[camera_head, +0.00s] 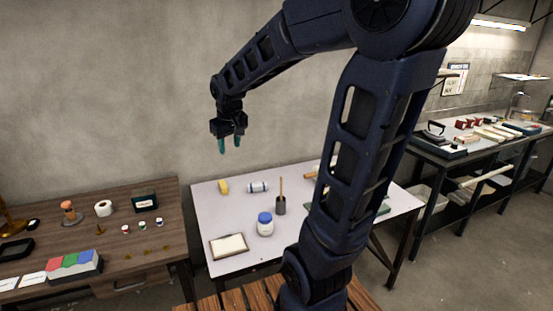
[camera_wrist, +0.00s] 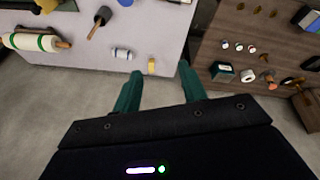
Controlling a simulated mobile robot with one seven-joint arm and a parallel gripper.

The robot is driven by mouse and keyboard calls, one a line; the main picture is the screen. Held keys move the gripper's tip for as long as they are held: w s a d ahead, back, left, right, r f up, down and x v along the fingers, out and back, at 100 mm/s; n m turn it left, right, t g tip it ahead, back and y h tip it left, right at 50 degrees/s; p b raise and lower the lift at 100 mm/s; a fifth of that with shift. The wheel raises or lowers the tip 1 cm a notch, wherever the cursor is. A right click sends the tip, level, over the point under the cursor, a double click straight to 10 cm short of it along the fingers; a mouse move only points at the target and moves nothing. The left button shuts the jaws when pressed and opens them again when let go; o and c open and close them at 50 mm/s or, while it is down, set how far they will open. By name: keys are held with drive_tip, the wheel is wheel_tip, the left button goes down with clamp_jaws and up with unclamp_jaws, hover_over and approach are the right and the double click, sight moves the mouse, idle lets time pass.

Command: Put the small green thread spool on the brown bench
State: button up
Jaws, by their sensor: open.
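Several small spool-like items stand on the brown wooden bench (camera_head: 60,225) at the left in the head view. The middle one (camera_head: 142,225) looks partly green, but it is too small to be sure it is the green thread spool. The same row shows at upper right in the wrist view, with pale tops (camera_wrist: 239,47) and unclear colours. My gripper (camera_head: 230,144) is open and empty, high above the back edge of the white table (camera_head: 215,215). In the wrist view my gripper (camera_wrist: 160,70) has its teal fingers apart with nothing between them.
A white roll (camera_head: 103,208) and a dark green box (camera_head: 145,203) stand behind the spools.

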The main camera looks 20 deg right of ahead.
drive_tip(key=s+d+m, duration=0.2)
drive_tip(key=s+d, duration=0.2)
drive_tip(key=s, duration=0.4)
drive_tip(key=s+d+m, duration=0.1)
drive_tip(key=s+d, duration=0.4)
drive_tip(key=s, duration=0.4)
drive_tip(key=shift+s+r+m+t, duration=0.25)
drive_tip(key=shift+r+m+t, duration=0.05)
drive_tip(key=shift+r+m, duration=0.1)
